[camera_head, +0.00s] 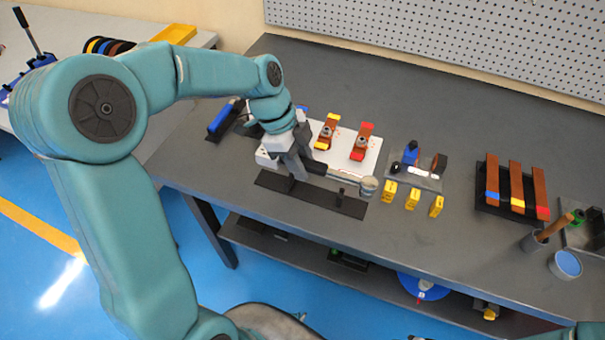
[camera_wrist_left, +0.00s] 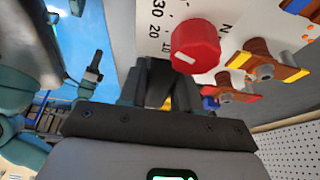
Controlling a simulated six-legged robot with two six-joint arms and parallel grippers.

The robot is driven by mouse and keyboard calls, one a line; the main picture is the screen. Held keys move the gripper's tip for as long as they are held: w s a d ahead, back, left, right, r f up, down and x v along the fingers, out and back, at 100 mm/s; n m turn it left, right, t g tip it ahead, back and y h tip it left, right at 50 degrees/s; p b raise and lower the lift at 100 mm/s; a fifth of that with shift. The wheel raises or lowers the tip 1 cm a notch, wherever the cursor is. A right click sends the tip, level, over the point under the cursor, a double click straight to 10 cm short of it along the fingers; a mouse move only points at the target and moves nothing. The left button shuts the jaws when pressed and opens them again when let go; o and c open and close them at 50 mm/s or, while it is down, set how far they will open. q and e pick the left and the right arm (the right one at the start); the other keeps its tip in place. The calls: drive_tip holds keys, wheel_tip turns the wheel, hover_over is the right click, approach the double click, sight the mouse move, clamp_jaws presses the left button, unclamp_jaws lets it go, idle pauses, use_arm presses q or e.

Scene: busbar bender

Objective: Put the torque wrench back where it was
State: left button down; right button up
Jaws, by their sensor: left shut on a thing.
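The torque wrench (camera_head: 343,177) is a slim grey tool with a round head at its right end. My left gripper (camera_head: 296,166) is shut on its left part, over the front edge of the white board (camera_head: 268,160). The wrench lies roughly level above the black holder strip (camera_head: 312,196), which has a small upright post; I cannot tell whether they touch. In the left wrist view the dark fingers (camera_wrist_left: 158,85) show, but the wrench is mostly hidden. My right gripper is out of view.
Copper busbar pieces with bolts (camera_head: 361,143) stand on the white board. A red knob (camera_wrist_left: 195,47) sits by printed numbers in the wrist view. Yellow blocks (camera_head: 412,199) and a busbar rack (camera_head: 493,203) are to the right. The rear of the bench is clear.

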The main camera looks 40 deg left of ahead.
use_arm(q)
wheel_tip(320, 180, down, 5)
drive_tip(key=shift+w+a+f, duration=0.1)
drive_tip(key=shift+w+a, duration=0.05)
